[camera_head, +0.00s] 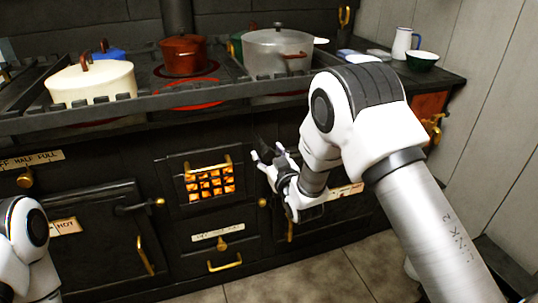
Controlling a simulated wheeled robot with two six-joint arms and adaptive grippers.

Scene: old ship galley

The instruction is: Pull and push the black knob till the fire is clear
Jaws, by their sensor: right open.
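The fire (210,183) glows orange behind a barred grate in the middle of the black stove front (180,145). My right gripper (267,158) is open, just right of the grate and close to the stove front. Its fingers point up and left, and nothing shows between them. I cannot clearly make out a black knob; the dark area around the fingertips blends into the stove. Part of my left arm (30,245) shows at the lower left, but its gripper is out of view.
A railed stove top holds a cream pot (92,84), a red-brown pot (184,56) and a large grey pot (278,52). A brass drawer handle (225,263) sits below the grate. A brass tap (433,127) is at right. The tiled floor in front is clear.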

